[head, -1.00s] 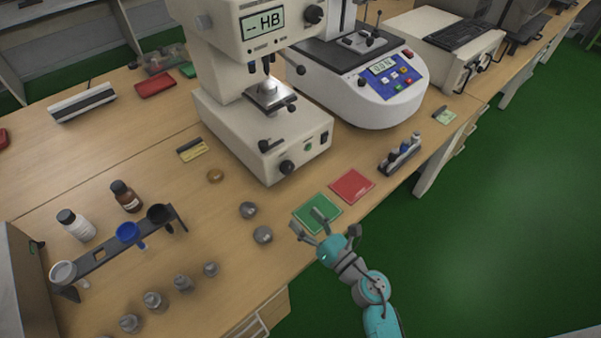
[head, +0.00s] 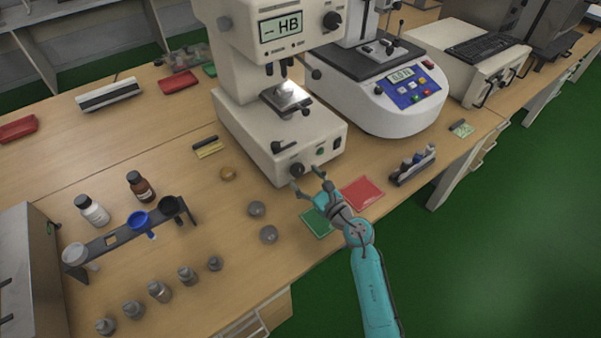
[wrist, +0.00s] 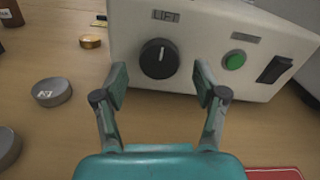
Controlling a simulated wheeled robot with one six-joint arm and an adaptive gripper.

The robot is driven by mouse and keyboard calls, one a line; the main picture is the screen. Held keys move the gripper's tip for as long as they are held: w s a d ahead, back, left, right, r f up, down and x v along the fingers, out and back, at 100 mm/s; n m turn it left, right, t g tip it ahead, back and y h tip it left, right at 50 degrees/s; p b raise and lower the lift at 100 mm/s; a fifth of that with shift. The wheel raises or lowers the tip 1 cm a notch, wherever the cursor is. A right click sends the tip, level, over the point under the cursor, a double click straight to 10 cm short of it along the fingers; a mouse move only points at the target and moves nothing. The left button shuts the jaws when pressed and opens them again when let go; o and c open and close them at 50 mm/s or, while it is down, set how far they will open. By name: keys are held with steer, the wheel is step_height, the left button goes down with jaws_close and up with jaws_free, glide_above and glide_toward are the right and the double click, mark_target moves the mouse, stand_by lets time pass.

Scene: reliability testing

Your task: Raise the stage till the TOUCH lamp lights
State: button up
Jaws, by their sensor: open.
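The hardness tester (head: 285,130) shows "HB" on its display. Its stage (head: 287,95) sits under the nose, with a bright sample on top. On its base front is a black knob (head: 297,169), labelled LIFT in the wrist view (wrist: 158,59). To its right is a round green lamp or button (wrist: 234,59); its label is too blurred to read, and I cannot tell if it is lit. My gripper (head: 309,179) is open just in front of the knob. In the wrist view its fingertips (wrist: 160,80) stand either side of the knob's lower part, apparently short of it.
A black rocker switch (wrist: 275,69) is right of the green lamp. Green (head: 317,223) and red (head: 364,193) mats lie below my gripper. Grey discs (head: 257,209) and a brass disc (head: 228,173) lie to the left. A small vial rack (head: 413,166) stands right.

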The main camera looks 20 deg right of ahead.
steer(key=shift+x, duration=1.4)
steer(key=c, duration=1.1)
steer(key=shift+c, duration=0.2)
